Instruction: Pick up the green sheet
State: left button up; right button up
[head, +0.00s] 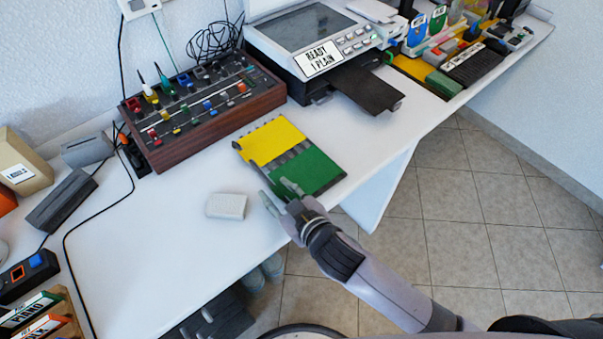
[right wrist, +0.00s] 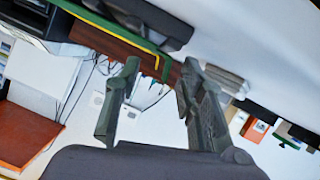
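The green sheet (head: 312,172) lies flat on the white table, at the front of a dark ribbed holder. A yellow sheet (head: 272,142) lies behind it on the same holder. My right gripper (head: 278,193) is at the left front side of the green sheet, one finger close to its edge; I cannot tell if they touch. A thin green edge (right wrist: 105,23) and a yellow edge run past above the fingers. My left gripper is not in view.
A white block (head: 226,206) sits left of my right gripper. A wooden-sided control box (head: 205,112) stands behind it, and a printer (head: 318,50) stands at the back.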

jog(key=shift+c, duration=0.5)
grip_shut()
